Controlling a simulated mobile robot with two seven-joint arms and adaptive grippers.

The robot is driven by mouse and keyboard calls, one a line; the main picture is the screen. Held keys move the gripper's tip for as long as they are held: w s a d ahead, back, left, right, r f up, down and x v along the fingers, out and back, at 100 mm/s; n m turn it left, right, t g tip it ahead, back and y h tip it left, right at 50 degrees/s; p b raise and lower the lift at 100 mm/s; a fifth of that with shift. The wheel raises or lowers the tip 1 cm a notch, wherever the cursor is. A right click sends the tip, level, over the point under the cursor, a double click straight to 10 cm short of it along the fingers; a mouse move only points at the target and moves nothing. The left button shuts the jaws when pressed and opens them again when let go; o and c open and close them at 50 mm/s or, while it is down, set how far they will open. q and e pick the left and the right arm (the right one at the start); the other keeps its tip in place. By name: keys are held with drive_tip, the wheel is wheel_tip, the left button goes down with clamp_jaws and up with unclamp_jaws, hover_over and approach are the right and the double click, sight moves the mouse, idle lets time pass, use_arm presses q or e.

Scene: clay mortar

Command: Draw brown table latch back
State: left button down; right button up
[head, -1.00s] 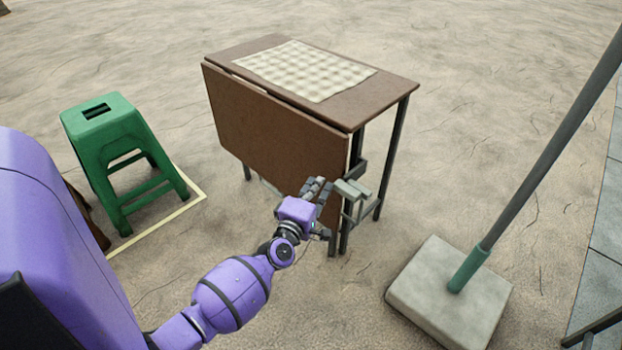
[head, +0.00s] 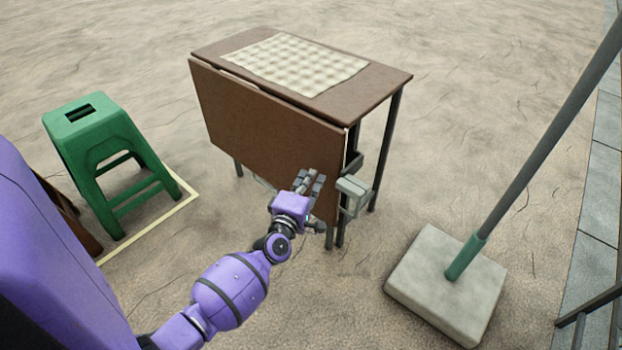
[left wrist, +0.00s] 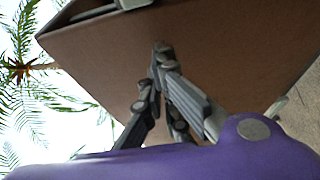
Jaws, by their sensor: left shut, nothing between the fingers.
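The brown folding table (head: 272,118) stands in the middle of the head view, its near leaf hanging down. A pale grey latch-like piece (head: 352,188) sits at the right end of that leaf, by the table's legs. My left gripper (head: 310,178) is shut and empty in front of the leaf's lower right part, just left of the grey piece and apart from it. In the left wrist view the shut fingers (left wrist: 161,62) lie before the brown leaf (left wrist: 225,45); whether they touch it I cannot tell. A grey part (left wrist: 132,3) is cut off at the top edge. My right gripper is out of view.
A green stool (head: 100,150) stands left of the table, by a pale line on the ground. A pole in a concrete block base (head: 440,285) stands at the right front. A quilted pale cloth (head: 290,62) lies on the tabletop. Sandy ground is clear between table and base.

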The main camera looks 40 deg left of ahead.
use_arm(q)
drive_tip(key=p+v, duration=0.1)
drive_tip(key=v, duration=0.9)
drive_tip(key=shift+p, duration=0.35)
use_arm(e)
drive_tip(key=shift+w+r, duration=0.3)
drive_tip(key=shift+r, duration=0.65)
use_arm(q)
drive_tip(key=shift+a, duration=0.15)
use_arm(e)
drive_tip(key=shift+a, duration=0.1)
